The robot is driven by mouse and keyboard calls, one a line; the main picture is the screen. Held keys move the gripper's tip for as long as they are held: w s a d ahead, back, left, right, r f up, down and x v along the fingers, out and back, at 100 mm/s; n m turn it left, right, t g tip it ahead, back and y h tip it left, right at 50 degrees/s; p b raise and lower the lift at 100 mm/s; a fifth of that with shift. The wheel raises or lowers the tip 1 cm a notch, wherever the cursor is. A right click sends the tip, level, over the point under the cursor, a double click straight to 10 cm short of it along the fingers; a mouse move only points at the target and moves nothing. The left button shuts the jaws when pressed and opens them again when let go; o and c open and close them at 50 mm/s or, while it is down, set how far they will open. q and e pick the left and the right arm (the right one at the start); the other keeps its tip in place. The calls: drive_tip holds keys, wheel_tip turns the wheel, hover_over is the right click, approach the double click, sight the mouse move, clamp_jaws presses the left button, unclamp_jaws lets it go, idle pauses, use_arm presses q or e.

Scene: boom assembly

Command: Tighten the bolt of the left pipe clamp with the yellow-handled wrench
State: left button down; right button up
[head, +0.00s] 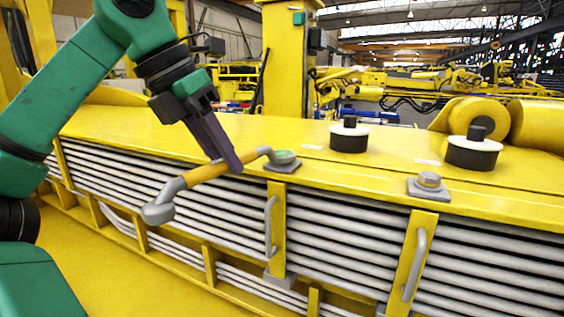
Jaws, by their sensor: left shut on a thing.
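The yellow-handled wrench (207,173) is held by my left gripper (228,165), which is shut on its handle. One large grey end of the wrench hangs out to the lower left, past the edge of the yellow boom. Its other end reaches the bolt (284,156) of the left pipe clamp (282,167). The top of this bolt looks greenish. I cannot tell whether the wrench end is around the bolt or only touching it. The right pipe clamp (422,189) has a grey bolt (429,179) with nothing on it. My right gripper is not in view.
Two black-and-white round caps (349,137) (473,152) stand on the yellow boom top (390,158). Grey handles (270,226) (414,264) stick out from the front posts beside the grey pipes (340,232). A yellow column (285,60) rises behind.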

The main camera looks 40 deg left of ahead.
use_arm(q)
drive_tip(key=shift+d+r+p, duration=0.1)
drive_tip(key=shift+r+p, duration=0.2)
drive_tip(key=shift+r, duration=1.95)
wheel_tip(320, 180, up, 2)
drive_tip(key=shift+r, duration=0.5)
